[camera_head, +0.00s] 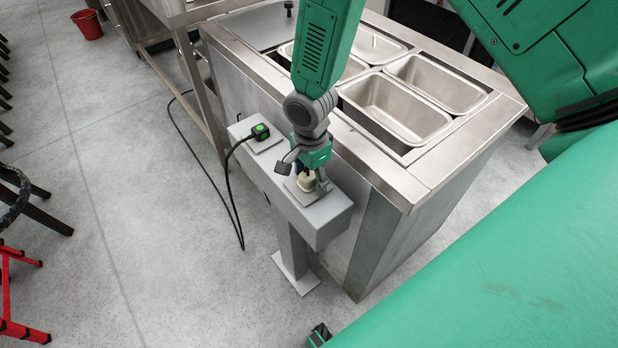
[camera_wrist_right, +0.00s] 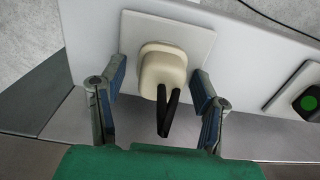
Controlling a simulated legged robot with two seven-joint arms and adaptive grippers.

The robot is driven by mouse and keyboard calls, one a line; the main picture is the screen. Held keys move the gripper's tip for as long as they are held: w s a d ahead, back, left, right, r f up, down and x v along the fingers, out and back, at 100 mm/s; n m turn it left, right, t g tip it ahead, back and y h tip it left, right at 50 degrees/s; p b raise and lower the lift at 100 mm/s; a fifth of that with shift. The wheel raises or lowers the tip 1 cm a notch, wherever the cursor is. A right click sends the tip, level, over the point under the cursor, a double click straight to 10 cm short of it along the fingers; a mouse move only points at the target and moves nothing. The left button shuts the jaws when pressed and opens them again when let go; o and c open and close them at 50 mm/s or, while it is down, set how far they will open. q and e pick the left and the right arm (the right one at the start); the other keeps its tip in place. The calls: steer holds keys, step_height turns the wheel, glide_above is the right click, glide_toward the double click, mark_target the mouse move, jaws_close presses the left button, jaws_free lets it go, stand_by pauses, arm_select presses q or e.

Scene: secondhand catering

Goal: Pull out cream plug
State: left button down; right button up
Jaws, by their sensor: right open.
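The cream plug (camera_head: 306,182) sits in a light square socket plate (camera_wrist_right: 197,40) near the front end of the grey box. In the right wrist view the cream plug (camera_wrist_right: 162,68) is rounded, with a short black cord at its lower side. My right gripper (camera_head: 306,173) is above the plug, its fingers open. In the right wrist view one finger stands to each side of the plug, with visible gaps. The head view partly hides the plug behind the gripper.
A black plug with a green top (camera_head: 261,131) sits in another plate on the same box (camera_head: 325,212); its black cable hangs to the floor. A steel counter with metal pans (camera_head: 400,105) stands close behind. A red bucket (camera_head: 87,24) and red stand (camera_head: 14,300) are at left.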

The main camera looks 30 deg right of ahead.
mark_target(308, 175)
steer(key=shift+a+r, duration=0.15)
steer(key=shift+a, duration=0.45)
steer(key=shift+d, duration=0.35)
jaws_close()
arm_select(q)
steer(key=shift+a+r, duration=0.15)
steer(key=shift+r, duration=0.05)
steer(key=shift+r+p, duration=0.1)
steer(key=shift+p, duration=0.25)
arm_select(e)
steer(key=shift+r, duration=0.1)
